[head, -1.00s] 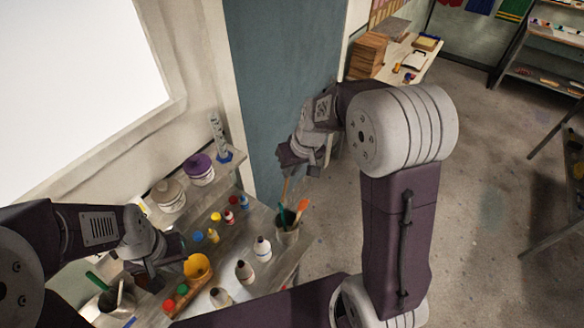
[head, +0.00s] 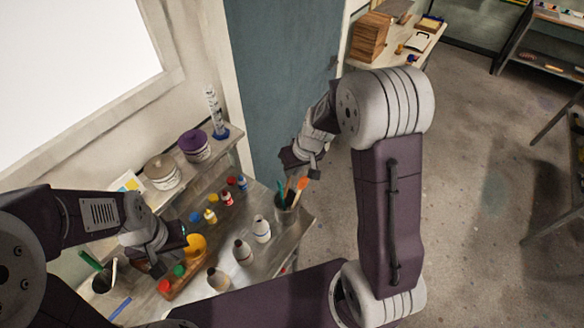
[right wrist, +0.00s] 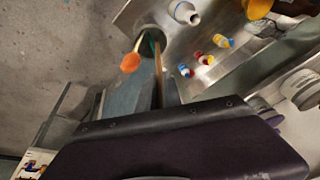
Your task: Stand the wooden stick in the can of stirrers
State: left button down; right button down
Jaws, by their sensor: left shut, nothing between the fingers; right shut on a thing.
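My right gripper (head: 301,168) is shut on the wooden stick (head: 289,187), just above the can of stirrers (head: 286,213). The can stands near the right end of the metal-topped bench and holds an orange-headed stirrer (head: 301,185) and a green one (head: 280,190). In the right wrist view the stick (right wrist: 158,72) runs from the gripper to the can's mouth (right wrist: 151,36). Its lower end is at or inside the rim; I cannot tell how deep. My left gripper (head: 170,260) is shut and empty over the left part of the bench.
Bottles (head: 243,252) and small paint pots stand on the bench left of the can. A yellow cup (head: 195,245) sits near my left gripper, with another can (head: 102,282) at far left. Lidded jars (head: 195,146) line the back shelf. Floor right of the bench is open.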

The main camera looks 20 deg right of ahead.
jog(key=b+x, duration=0.3)
jog(key=s+b+x, duration=0.1)
jog(key=b+x, duration=0.2)
jog(key=x, duration=0.1)
jog(key=s+d+b+x, duration=0.1)
jog(key=b+x, duration=0.2)
jog(key=shift+f, duration=0.6)
jog(key=shift+a+f+b, duration=0.2)
jog(key=shift+f+b, duration=0.3)
jog(key=shift+b, duration=0.1)
jog(key=c, duration=1.4)
grip_release()
jog(key=shift+c, duration=0.2)
jog(key=b+v, duration=0.1)
jog(key=v, duration=0.8)
